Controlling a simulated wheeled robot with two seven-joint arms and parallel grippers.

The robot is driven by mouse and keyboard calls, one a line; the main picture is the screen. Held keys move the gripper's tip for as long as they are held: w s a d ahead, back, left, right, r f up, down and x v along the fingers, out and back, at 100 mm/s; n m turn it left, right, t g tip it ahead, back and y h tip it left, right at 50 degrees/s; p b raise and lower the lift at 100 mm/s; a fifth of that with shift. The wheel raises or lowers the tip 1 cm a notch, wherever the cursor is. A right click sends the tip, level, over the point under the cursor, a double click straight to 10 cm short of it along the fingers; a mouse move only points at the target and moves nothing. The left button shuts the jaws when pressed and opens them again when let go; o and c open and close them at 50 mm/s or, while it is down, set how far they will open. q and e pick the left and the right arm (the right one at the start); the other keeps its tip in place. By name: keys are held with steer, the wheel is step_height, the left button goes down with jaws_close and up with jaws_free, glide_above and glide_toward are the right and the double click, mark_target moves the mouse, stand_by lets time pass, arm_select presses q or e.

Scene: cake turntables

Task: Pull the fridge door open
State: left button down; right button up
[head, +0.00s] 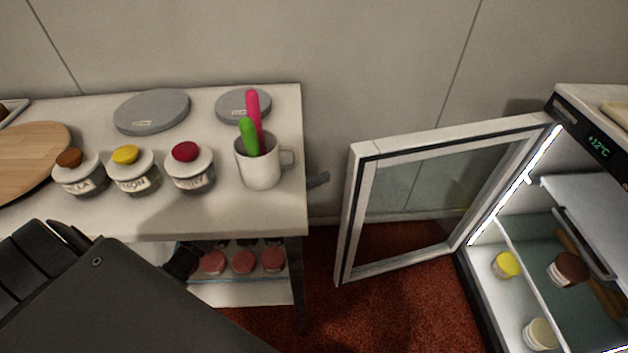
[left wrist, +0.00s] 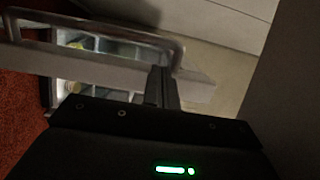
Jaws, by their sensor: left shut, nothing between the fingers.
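The fridge door (head: 452,137), a pale frame around a glass pane, stands swung wide open to the left of the fridge (head: 552,108) in the head view. In the left wrist view, a grey bar handle (left wrist: 110,25) crosses the upper left in front of a pale frame and a window. My left gripper (head: 182,262) is at the lower left of the head view, beside the table's front and apart from the door. Its fingers (left wrist: 160,88) are shut and empty, close to the handle in the wrist picture; whether they touch it is unclear. My right gripper is not in view.
The table (head: 225,218) holds several jars, a mug (head: 260,163) with pink and green utensils, grey turntables (head: 152,111) and a wooden board (head: 30,150). A shelf with red-topped jars is below. Red floor (head: 385,315) lies clear between table and fridge.

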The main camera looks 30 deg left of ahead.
arm_select(q)
steer(key=x, duration=0.6)
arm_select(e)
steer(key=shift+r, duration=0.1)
